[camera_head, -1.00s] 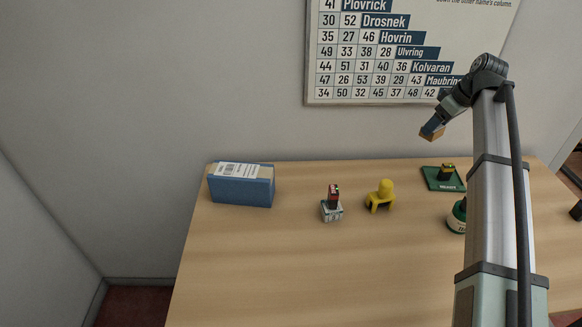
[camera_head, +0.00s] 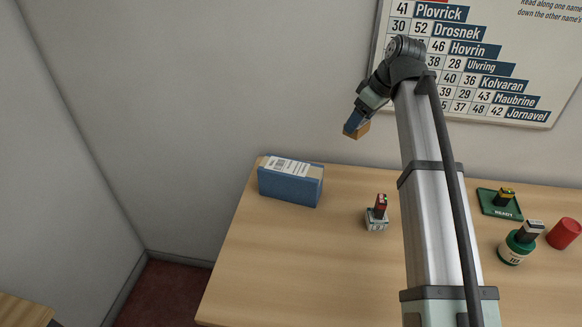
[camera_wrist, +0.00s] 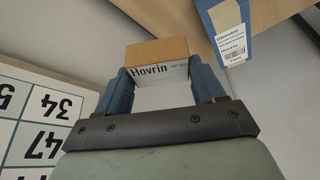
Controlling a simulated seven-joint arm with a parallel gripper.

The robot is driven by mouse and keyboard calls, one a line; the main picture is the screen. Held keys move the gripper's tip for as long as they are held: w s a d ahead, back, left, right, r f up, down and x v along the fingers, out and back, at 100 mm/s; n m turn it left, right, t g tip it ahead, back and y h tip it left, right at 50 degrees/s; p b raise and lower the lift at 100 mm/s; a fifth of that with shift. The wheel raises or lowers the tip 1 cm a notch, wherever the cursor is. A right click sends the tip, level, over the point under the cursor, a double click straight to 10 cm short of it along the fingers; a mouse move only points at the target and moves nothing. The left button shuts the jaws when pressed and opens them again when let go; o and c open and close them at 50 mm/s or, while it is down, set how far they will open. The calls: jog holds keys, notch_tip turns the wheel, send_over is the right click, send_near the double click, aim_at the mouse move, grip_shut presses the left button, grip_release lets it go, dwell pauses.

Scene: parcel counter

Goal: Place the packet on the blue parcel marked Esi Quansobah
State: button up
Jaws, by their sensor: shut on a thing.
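My gripper (camera_head: 352,122) is shut on a small brown packet (camera_head: 360,130), held in the air above the back of the table, up and right of the blue parcel. In the wrist view the packet (camera_wrist: 155,50) sits between the two blue fingers, and its white label reads "Hovrin". The blue parcel (camera_head: 288,188) lies at the table's back left with a white label on its tan top, and nothing rests on it. The parcel also shows in the wrist view (camera_wrist: 236,50); its label print is too small to read surely. The packet and parcel are apart.
A small block with a red and dark top (camera_head: 377,221) stands right of the parcel. Further right are a green "READY" pad (camera_head: 487,203), a green round pot (camera_head: 513,252) and a red cylinder (camera_head: 564,233). A name chart (camera_head: 505,75) hangs on the wall. The table's left front is clear.

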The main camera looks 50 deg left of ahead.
jog(key=r+n, duration=0.2)
send_over(287, 166)
jog(key=d, duration=0.2)
jog(key=shift+g, duration=0.3)
jog(key=shift+w+a+f, duration=0.1)
jog(key=shift+w+f, duration=0.1)
jog(key=shift+f, duration=2.4)
jog(key=shift+w+a+f, duration=0.1)
jog(key=shift+w+f, duration=0.05)
jog(key=shift+f, duration=2.4)
jog(key=shift+f, duration=0.15)
jog(key=o, duration=1.1)
jog(key=v, duration=1.2)
jog(key=shift+r, duration=0.25)
jog(key=shift+w+a, duration=0.1)
jog(key=shift+a, duration=0.05)
